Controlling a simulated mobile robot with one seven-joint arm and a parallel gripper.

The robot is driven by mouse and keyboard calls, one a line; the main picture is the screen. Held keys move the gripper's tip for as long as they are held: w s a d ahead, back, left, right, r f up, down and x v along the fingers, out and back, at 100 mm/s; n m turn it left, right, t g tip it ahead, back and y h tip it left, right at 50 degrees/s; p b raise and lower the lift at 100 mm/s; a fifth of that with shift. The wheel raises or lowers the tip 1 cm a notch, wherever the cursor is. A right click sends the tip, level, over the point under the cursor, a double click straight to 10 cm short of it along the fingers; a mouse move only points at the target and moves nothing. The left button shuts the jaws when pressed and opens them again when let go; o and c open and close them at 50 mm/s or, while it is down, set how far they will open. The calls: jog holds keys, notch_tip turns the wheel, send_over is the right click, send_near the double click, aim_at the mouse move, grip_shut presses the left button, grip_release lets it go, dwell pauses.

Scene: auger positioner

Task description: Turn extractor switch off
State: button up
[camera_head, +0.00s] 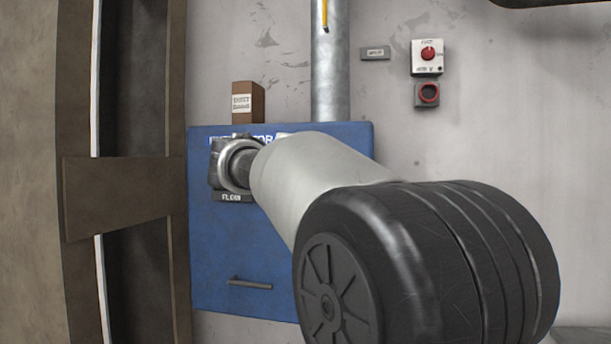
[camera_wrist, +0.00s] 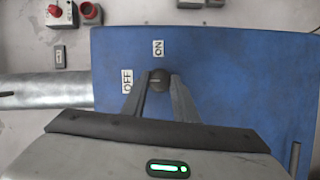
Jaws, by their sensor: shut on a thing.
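The extractor switch is a small dark round knob (camera_wrist: 159,80) on the blue panel (camera_wrist: 215,75) in the wrist view. An "ON" label (camera_wrist: 158,48) and an "OFF" label (camera_wrist: 127,81) sit beside it. My gripper (camera_wrist: 158,84) has its two fingers on either side of the knob and is shut on it. A pale line on the knob's face is too small to read surely. In the head view the blue panel (camera_head: 235,260) hangs on the wall, and my arm covers the knob and part of the panel's lettering.
A red knob box (camera_head: 428,56) and a red-ringed socket (camera_head: 428,94) are on the wall at the right. A metal pipe (camera_head: 329,70) rises above the panel. A brown box (camera_head: 248,103) stands at the panel's top. A brown door frame (camera_head: 125,195) is at the left.

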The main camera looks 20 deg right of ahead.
dwell(0.5)
jog(key=o, duration=1.1)
jog(key=shift+d, duration=0.1)
jog(key=shift+c, duration=0.2)
jog(key=p+v, duration=0.1)
jog(key=v, duration=1.6)
jog(key=shift+a+p, duration=0.3)
jog(key=shift+p, duration=0.1)
jog(key=shift+d+f, duration=0.1)
jog(key=shift+f, duration=0.05)
